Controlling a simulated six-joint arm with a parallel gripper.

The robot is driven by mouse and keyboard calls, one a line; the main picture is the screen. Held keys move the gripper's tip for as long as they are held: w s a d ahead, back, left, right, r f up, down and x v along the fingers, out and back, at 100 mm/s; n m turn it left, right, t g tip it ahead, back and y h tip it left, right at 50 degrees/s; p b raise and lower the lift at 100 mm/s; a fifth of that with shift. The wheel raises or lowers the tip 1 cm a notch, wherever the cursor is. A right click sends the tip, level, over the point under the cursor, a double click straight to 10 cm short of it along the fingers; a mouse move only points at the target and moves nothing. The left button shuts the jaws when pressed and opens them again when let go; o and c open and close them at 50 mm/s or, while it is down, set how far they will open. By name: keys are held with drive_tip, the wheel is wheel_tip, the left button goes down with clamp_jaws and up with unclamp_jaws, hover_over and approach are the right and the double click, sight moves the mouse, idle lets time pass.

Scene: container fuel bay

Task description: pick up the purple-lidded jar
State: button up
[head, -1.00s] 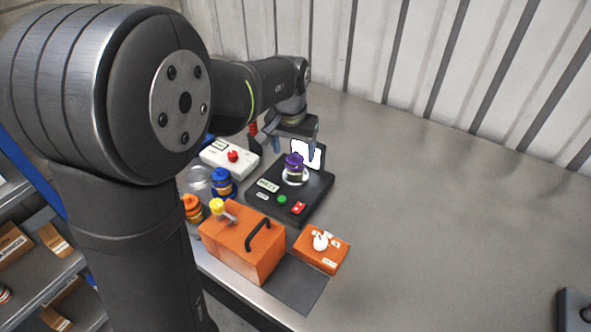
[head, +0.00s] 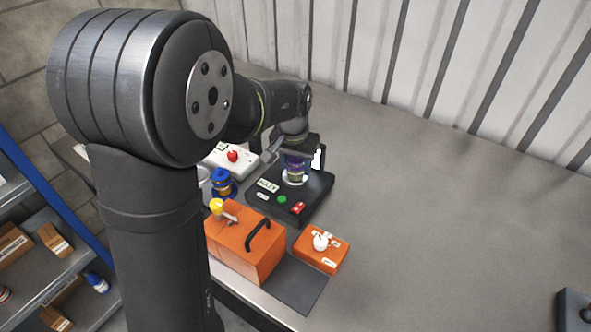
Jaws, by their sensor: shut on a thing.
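The purple-lidded jar (head: 294,168) is upright on the pale round plate of a black device (head: 313,200) with green and red buttons. My gripper (head: 296,154) is over it from above and shut on it. The gripper's body and fingers hide most of the purple lid. I cannot tell whether the jar's base is still touching the plate.
A blue-lidded jar (head: 222,184) stands left of the black device. A white box with a red knob (head: 232,156) is behind it. An orange box with a black handle (head: 244,247) and a smaller orange box (head: 321,249) are in front.

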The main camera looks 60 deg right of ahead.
drive_tip(key=shift+r, duration=0.1)
drive_tip(key=shift+r, duration=0.6)
wheel_tip(320, 180, up, 3)
drive_tip(key=shift+f, duration=0.1)
drive_tip(key=s+a+r, duration=0.2)
drive_tip(key=s+r, duration=0.5)
drive_tip(key=s, duration=0.4)
drive_tip(key=shift+s+a, duration=0.2)
drive_tip(key=shift+a, duration=0.05)
